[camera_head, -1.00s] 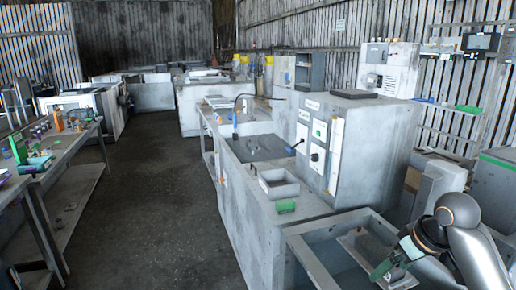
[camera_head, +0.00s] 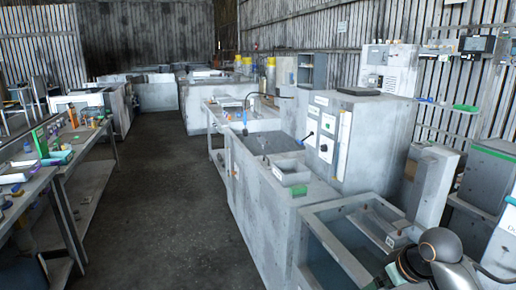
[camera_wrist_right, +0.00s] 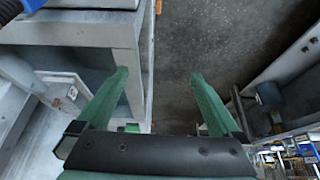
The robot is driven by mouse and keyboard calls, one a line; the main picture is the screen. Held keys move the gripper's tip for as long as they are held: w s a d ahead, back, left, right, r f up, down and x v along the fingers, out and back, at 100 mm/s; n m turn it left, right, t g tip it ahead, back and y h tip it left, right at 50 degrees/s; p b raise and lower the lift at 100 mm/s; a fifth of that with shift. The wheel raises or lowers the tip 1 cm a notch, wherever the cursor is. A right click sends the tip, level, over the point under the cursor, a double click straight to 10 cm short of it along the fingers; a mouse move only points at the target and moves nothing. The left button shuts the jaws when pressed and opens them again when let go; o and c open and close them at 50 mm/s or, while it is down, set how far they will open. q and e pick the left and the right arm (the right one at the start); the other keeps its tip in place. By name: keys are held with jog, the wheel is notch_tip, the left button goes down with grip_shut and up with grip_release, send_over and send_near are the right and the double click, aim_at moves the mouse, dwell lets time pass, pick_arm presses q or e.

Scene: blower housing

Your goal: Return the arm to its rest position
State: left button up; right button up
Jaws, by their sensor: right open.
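My right arm (camera_head: 445,250) shows at the lower right corner of the head view, with a grey elbow-like joint and dark links beside an open grey bin. My right gripper (camera_wrist_right: 159,73) shows in the right wrist view with its two green fingers wide apart. Nothing is between the fingers; the grey floor lies below and beyond them. In the head view the fingertips cannot be made out. My left arm and gripper are not in view.
The open grey bin (camera_head: 330,240) is close to my right arm. A grey machine cabinet (camera_head: 345,140) stands behind it. A workbench (camera_head: 35,185) with several small items runs along the left. The dark floor aisle (camera_head: 165,200) between is clear.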

jog(key=s+a+f+t, duration=0.1)
jog(key=s+a+f, duration=0.15)
jog(key=f, duration=0.45)
jog(key=s+a+f+m, duration=0.1)
jog(key=s+a+f, duration=0.1)
jog(key=s+f, duration=0.3)
jog(key=s+a+f+t, duration=0.1)
jog(key=s+a+f, duration=0.1)
jog(key=f, duration=0.6)
jog(key=s+a+f+t, duration=0.1)
jog(key=s+a+f, duration=0.1)
jog(key=s, duration=0.5)
jog(key=s+a+f+t, duration=0.1)
jog(key=s+a+f, duration=0.1)
jog(key=s, duration=0.5)
jog(key=shift+s+f+m+t+y, duration=0.3)
jog(key=shift+y, duration=0.1)
jog(key=shift+a, duration=0.1)
jog(key=shift+c, duration=0.3)
